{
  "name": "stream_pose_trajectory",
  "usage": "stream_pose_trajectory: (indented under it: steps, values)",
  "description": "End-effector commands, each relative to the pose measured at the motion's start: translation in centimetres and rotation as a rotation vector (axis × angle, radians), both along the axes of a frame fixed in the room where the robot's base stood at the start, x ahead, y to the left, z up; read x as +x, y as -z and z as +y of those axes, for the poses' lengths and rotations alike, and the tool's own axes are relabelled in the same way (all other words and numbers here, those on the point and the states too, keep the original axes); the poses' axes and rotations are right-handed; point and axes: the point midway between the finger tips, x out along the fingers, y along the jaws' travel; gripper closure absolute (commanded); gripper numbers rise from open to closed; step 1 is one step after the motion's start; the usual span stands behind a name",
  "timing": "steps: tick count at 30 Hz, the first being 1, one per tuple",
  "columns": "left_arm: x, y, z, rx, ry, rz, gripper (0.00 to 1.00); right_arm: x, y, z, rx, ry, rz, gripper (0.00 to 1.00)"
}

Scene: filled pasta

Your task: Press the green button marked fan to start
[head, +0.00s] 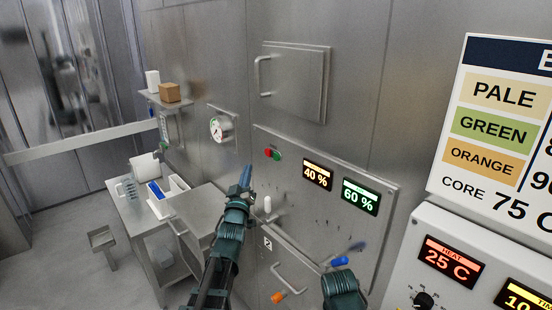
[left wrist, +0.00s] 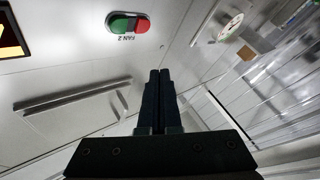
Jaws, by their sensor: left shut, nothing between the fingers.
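The green button (head: 278,156) sits beside a red button (head: 267,152) on the steel control panel. The pair also shows in the left wrist view, with the green button (left wrist: 121,23) left of the red one (left wrist: 142,25) and an upside-down label (left wrist: 112,38) that reads FAN 2. My left gripper (head: 246,177) is shut and empty, below and left of the buttons in the head view. It also shows in the left wrist view (left wrist: 159,75), its fingertips apart from the buttons. My right arm (head: 343,290) shows at the bottom; its fingers cannot be made out.
Lit displays (head: 318,174) reading 40 % and 60 % are right of the buttons. A white lever (head: 267,204), a blue knob (head: 341,261) and an orange knob (head: 278,297) are lower down. A hatch (head: 299,80) with a handle is above. A round gauge (head: 219,129) is left.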

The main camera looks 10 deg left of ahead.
Motion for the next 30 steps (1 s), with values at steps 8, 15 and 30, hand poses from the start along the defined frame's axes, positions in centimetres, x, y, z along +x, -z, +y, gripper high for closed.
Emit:
stream_pose_trajectory:
  steps: [8,15,30]
  values:
    - [3.1,0.0,-2.3,-0.001,0.003,0.001,1.00,0.0,0.0,0.0,0.000,0.000,0.000,1.00]
    - [5.3,0.0,-4.0,0.001,0.003,0.001,1.00,0.0,0.0,0.0,0.000,0.000,0.000,1.00]
    - [6.6,0.0,-5.2,0.000,0.001,0.002,1.00,0.0,0.0,0.0,0.000,0.000,0.000,1.00]
